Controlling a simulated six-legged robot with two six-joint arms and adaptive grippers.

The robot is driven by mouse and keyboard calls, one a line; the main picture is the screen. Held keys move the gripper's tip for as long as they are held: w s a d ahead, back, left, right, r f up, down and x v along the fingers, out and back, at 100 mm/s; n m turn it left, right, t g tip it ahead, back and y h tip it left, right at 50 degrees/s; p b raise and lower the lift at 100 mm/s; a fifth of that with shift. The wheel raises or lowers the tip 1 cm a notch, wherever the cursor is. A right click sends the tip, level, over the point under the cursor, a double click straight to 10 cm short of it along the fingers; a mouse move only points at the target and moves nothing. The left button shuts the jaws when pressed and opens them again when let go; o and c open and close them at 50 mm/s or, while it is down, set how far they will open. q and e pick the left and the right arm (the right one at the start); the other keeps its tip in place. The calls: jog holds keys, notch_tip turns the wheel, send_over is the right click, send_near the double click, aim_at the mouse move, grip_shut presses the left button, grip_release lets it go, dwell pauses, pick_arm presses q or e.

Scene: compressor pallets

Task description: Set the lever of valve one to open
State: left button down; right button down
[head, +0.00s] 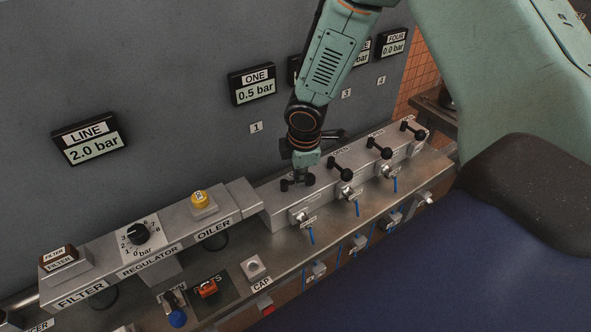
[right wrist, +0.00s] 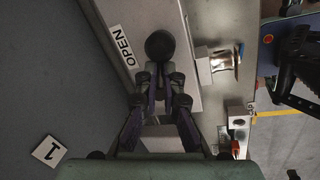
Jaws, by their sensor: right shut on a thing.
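The lever of valve one (head: 284,186) is a black bar with a round knob, at the near-left end of the grey valve block (head: 271,205). My right gripper (head: 301,180) reaches down onto it from above and partly hides it. In the right wrist view the gripper's fingers (right wrist: 161,84) are shut on the lever, and its black ball knob (right wrist: 160,45) sticks out beyond the fingertips, beside the OPEN label (right wrist: 120,46). The gauge ONE (head: 252,84) on the wall reads 0.5 bar. My left gripper is not in view.
Several similar black levers, such as one (head: 341,170), stand further along the block, close to my right gripper. Blue-handled taps (head: 310,234) sit along its front. The LINE gauge (head: 90,139) reads 2.0 bar.

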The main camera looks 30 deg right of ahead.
jog(key=c, duration=2.1)
grip_release()
jog(key=shift+s+d+f+n, duration=0.15)
jog(key=shift+s+n, duration=0.1)
jog(key=shift+n, duration=0.15)
jog(key=o, duration=0.5)
jog(key=shift+c, duration=0.2)
jog(key=shift+o, duration=1.1)
jog(key=shift+w, duration=0.15)
jog(key=shift+f, duration=0.1)
